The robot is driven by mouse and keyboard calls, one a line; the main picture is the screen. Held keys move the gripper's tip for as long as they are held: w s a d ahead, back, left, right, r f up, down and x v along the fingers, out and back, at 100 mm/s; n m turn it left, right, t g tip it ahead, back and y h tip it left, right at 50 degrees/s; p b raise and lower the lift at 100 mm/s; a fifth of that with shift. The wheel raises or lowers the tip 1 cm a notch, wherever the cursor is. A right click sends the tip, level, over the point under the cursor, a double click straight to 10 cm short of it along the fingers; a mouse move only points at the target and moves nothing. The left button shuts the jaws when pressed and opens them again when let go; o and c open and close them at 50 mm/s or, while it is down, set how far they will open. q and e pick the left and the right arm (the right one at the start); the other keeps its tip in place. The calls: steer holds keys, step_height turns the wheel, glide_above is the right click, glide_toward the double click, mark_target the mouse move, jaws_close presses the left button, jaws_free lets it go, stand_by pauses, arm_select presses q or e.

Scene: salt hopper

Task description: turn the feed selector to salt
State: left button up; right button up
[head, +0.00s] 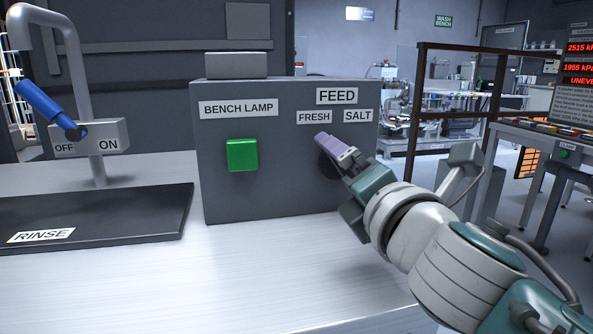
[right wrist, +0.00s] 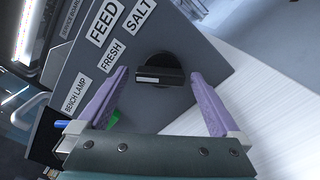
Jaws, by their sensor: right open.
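The feed selector is a black knob (right wrist: 161,75) with a bar handle and a white mark, on a grey panel box (head: 290,170). In the right wrist view its bar lies level in the picture, the white mark on its left part, toward the FRESH label (right wrist: 112,53) rather than the SALT label (right wrist: 140,15). My right gripper (head: 328,146) is open in front of the knob and hides most of it in the head view. In the right wrist view its purple fingers (right wrist: 159,74) are either side of the bar's ends; contact is unclear. My left gripper is out of view.
A green bench lamp button (head: 242,155) sits left on the same panel. A tap with a blue lever (head: 48,106) and an OFF/ON plate stands farther left, behind a black rinse mat (head: 130,215). The metal bench (head: 270,265) before the box is clear.

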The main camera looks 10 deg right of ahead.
steer(key=shift+w, duration=0.15)
steer(key=shift+c, duration=0.8)
steer(key=c, duration=1.1)
steer(key=shift+c, duration=0.2)
